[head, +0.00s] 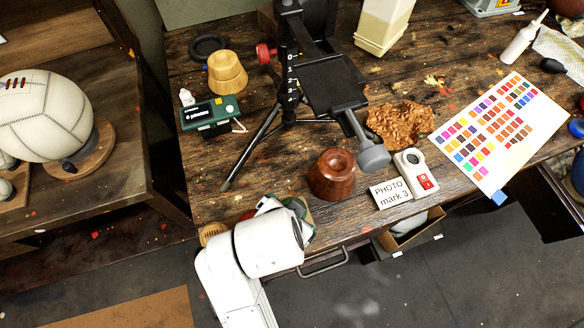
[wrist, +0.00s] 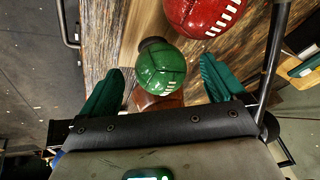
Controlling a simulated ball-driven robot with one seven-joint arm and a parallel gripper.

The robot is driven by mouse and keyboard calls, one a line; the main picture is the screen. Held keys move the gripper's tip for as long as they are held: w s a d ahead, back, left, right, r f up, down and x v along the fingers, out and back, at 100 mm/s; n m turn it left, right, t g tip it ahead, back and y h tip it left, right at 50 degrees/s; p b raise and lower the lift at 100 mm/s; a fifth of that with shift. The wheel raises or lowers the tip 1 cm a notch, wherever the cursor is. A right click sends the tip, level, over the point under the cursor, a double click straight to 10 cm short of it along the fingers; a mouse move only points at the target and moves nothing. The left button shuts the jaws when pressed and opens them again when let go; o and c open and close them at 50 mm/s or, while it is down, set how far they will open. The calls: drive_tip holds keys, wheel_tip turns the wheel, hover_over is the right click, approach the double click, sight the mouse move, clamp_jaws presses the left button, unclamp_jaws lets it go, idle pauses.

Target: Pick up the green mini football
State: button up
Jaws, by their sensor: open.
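The green mini football (wrist: 161,68), with white laces, shows in the wrist view between the two green fingers of my gripper (wrist: 165,70). The fingers stand apart on either side of the ball, and a gap shows at each side. A brown, wood-like piece (wrist: 146,100) shows just below the ball in the picture; whether the ball rests on it I cannot tell. In the head view my white arm reaches over the table's front edge and hides most of my gripper. I cannot make out the green ball there.
A red ball with white laces (wrist: 203,14) lies close beyond the green one. In the head view a glossy brown stand (head: 332,176), a "PHOTO mark 3" card (head: 391,193) and a black tripod (head: 262,137) are near my arm. A colour chart (head: 487,130) lies right.

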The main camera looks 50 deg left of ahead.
drive_tip(key=shift+x, duration=1.6)
drive_tip(key=shift+w, duration=0.15)
drive_tip(key=shift+r, duration=0.1)
drive_tip(key=c, duration=1.1)
